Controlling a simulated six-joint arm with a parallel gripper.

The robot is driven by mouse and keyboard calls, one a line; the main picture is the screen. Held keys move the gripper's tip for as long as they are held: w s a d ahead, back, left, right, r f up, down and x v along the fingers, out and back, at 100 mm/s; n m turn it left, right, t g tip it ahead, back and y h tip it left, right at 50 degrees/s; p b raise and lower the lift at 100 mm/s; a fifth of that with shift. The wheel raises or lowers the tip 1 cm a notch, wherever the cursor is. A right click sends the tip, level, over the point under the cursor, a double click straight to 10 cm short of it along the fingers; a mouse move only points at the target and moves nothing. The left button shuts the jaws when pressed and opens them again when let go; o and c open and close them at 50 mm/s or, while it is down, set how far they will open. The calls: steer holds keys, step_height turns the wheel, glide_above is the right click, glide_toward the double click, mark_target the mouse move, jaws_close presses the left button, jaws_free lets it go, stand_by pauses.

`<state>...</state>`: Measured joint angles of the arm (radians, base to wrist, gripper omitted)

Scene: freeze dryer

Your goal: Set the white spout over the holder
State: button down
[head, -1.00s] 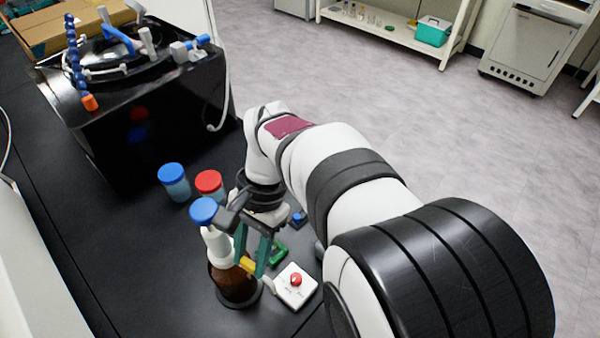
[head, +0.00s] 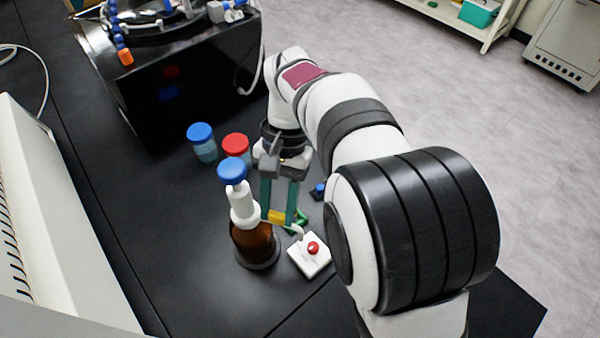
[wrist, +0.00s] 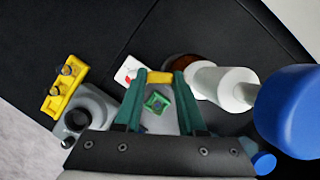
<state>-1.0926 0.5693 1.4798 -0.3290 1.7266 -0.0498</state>
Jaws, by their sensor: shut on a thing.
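The amber bottle (head: 256,243) stands upright on the bench, with a white pump body (head: 242,205) and a blue cap (head: 232,170) on top. The white spout (head: 296,230) reaches right from the pump, its tip near the white button box. My gripper (head: 278,216) is beside the bottle, shut on the yellow grip piece of the spout; this yellow piece lies between the fingertips in the wrist view (wrist: 159,77). The green holder (head: 299,217) sits low behind the spout and shows between my fingers in the wrist view (wrist: 157,102). The spout tip appears apart from it.
A white box with a red button (head: 310,258) lies right of the bottle. Blue-capped (head: 202,143) and red-capped (head: 236,148) jars stand behind it. A black freeze dryer (head: 185,75) is at the back. A yellow block (wrist: 63,88) shows in the wrist view. The front bench is clear.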

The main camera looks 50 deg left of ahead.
steer(key=w+a+n+t+h, duration=0.2)
steer(key=a+n+t, duration=0.2)
steer(key=n, duration=0.7)
steer(key=shift+w+a+n, duration=0.2)
steer(key=shift+a+n, duration=0.1)
steer(key=shift+a, duration=0.55)
steer(key=c, duration=0.8)
jaws_free()
steer(key=shift+o, duration=0.2)
steer(key=w+d+r, duration=0.7)
steer(key=d+r, duration=0.2)
steer(key=r, duration=0.2)
